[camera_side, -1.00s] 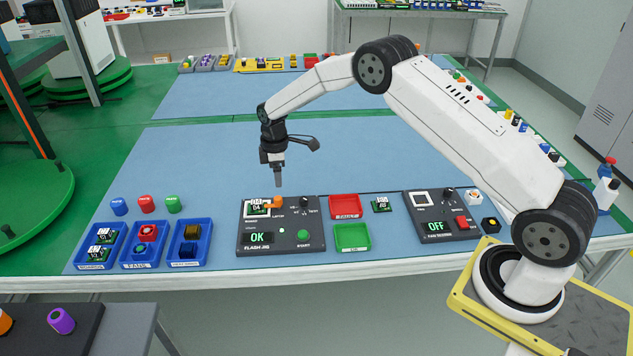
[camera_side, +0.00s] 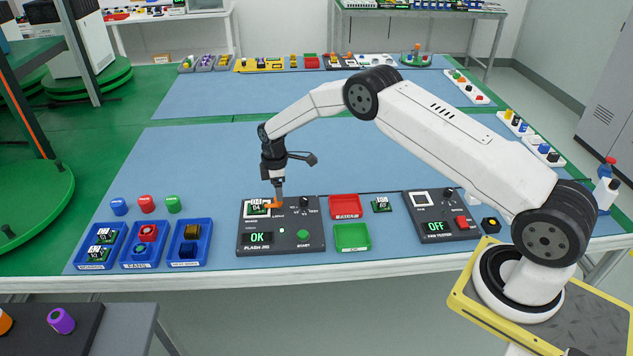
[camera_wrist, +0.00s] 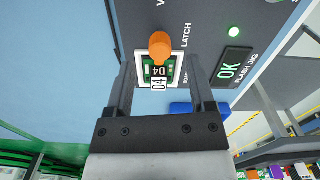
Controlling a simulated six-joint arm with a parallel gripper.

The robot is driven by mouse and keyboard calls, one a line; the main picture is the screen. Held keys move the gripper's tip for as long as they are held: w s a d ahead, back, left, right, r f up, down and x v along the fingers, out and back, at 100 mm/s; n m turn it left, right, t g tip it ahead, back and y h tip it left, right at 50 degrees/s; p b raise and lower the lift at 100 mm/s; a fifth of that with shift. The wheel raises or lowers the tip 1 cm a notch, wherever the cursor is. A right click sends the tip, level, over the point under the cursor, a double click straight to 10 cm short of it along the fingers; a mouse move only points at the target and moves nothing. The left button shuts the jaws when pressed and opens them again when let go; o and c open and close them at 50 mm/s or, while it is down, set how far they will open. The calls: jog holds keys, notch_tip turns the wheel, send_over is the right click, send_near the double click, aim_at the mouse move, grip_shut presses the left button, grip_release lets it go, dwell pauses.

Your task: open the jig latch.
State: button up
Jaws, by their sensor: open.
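The flash jig (camera_side: 282,240) is a dark box on the blue mat, its display (camera_side: 258,238) reading OK. Its orange latch (camera_side: 273,204) lies beside the green board marked D4 (camera_side: 256,208), which sits in the jig's white-edged nest. In the wrist view the orange latch (camera_wrist: 160,48) reaches over the edge of board D4 (camera_wrist: 156,70). My gripper (camera_side: 278,199) is down at the latch in the side view. Its two fingers show apart in the wrist view (camera_wrist: 160,75), with the latch seen beyond and between them. Whether a finger touches the latch I cannot tell.
A red tray (camera_side: 345,206) and a green tray (camera_side: 352,236) lie right of the jig. Blue bins (camera_side: 189,262) stand left of it. A second tester (camera_side: 440,228) reading OFF is further right. The mat behind the jig is clear.

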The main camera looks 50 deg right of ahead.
jog(key=shift+f, duration=1.7)
grip_shut()
